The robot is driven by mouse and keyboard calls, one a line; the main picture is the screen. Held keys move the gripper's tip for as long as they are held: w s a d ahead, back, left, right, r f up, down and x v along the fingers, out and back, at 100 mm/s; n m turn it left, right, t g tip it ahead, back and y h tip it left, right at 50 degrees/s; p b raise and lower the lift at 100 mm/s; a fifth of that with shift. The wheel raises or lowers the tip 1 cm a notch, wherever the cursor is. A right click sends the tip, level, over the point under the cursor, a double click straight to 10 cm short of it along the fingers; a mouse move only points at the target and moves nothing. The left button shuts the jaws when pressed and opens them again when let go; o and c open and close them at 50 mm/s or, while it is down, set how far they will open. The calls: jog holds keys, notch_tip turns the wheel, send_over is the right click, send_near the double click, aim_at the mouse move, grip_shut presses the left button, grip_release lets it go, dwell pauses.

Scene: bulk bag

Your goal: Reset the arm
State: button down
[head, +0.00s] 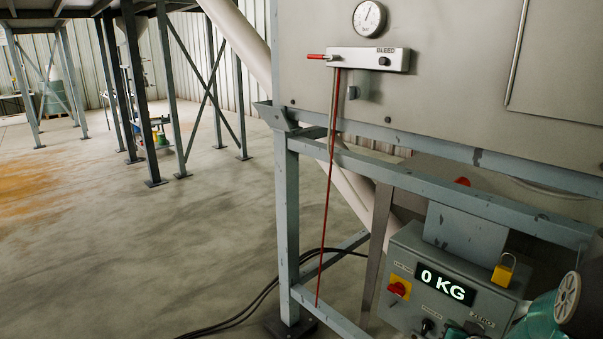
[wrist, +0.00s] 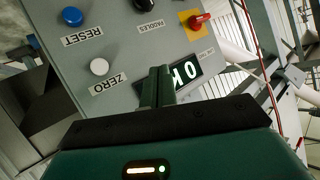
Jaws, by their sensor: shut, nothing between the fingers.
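My gripper (wrist: 158,86) shows in the wrist view with its two dark green fingers together and nothing between them. It is in front of the grey control box (wrist: 125,50), whose picture is turned over here. The fingers cover part of the lit display (wrist: 182,74). In the head view, teal parts of my arm (head: 548,312) show at the bottom right, beside the control box (head: 405,312). The display (head: 446,284) reads 0 KG. I cannot tell whether the fingers touch the box.
The box has a blue RESET button (wrist: 73,16), a white ZERO button (wrist: 99,66), a red and yellow switch (head: 398,289) and a yellow padlock (head: 503,270). A red cord (head: 329,190) hangs from the BLEED lever (head: 318,57). Steel frame legs (head: 287,220) stand left; open floor (head: 150,250) lies beyond.

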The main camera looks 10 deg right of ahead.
jog(key=s+a+r+n+g, duration=0.2)
jog(key=s+a+r+g, duration=0.2)
jog(key=a+r, duration=0.85)
jog(key=s+a+r+n+g+y, duration=0.1)
jog(key=s+a+r, duration=0.2)
jog(key=s+a, duration=0.4)
jog(key=s+a+r+n+g+y, duration=0.1)
jog(key=s+a+r+n+g, duration=0.1)
jog(key=s+a, duration=0.5)
jog(key=shift+s+a+r+n+y, duration=0.25)
jog(key=shift+s+r+n+y, duration=0.05)
jog(key=shift+s+r+y, duration=0.1)
